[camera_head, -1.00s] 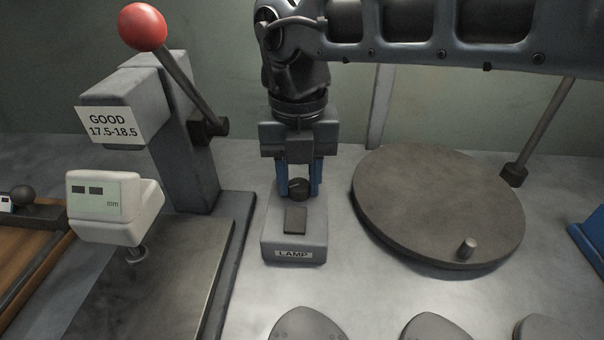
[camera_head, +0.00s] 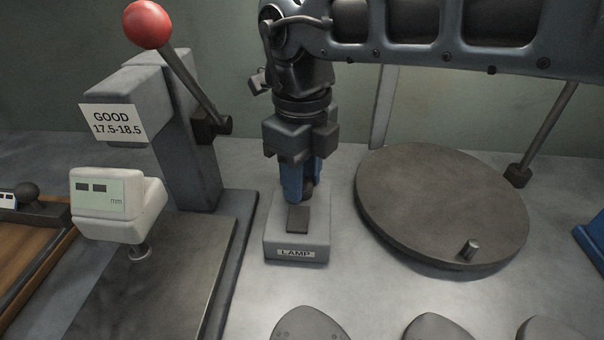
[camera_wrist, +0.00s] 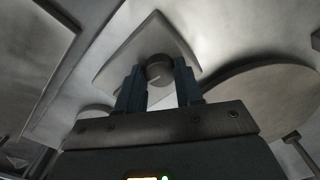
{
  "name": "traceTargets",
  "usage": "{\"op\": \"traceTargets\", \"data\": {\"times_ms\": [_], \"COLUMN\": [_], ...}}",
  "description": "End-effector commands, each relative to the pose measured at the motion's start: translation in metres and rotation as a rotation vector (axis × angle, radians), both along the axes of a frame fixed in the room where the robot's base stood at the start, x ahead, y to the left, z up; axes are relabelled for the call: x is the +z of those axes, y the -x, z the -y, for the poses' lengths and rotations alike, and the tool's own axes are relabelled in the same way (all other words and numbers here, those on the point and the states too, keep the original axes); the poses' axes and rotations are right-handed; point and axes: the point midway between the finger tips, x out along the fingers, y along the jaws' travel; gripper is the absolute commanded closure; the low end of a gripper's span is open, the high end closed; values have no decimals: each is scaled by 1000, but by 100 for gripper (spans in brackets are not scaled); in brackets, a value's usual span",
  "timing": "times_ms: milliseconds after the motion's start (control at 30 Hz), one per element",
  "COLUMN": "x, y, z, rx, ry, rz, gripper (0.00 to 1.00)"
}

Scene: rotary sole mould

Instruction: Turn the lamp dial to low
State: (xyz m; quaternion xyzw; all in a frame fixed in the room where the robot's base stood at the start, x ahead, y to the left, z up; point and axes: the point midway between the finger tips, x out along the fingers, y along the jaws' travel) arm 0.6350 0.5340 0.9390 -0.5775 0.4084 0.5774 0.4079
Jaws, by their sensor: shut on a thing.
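The round dark dial (camera_head: 308,190) sits on top behind that plate, mostly hidden by the fingers in the head view. In the wrist view the dial (camera_wrist: 158,68) shows between the two blue fingers, with a pale pointer line on it. My gripper (camera_head: 302,190) points down over the box, turned at an angle, and its fingers are shut on the dial.
A press with a red ball lever (camera_head: 147,25) and a white mm gauge (camera_head: 118,204) stands to the left. A round turntable (camera_head: 440,200) with a small peg lies close on the right. Several grey soles (camera_head: 310,324) lie along the front.

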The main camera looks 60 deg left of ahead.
Motion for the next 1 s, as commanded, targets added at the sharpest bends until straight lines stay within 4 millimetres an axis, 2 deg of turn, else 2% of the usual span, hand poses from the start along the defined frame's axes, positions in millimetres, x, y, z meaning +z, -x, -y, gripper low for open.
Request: {"op": "traceTargets", "data": {"times_ms": [400,900,933,1000], "x": [1,1,1,1], "y": [-1,-1,-1,-1], "z": [-1,-1,-1,-1], "rx": [162,179,179,179], "ry": [-3,-3,-3,-3], "rz": [2,2,2,2], "gripper": [95,95,62,56]}}
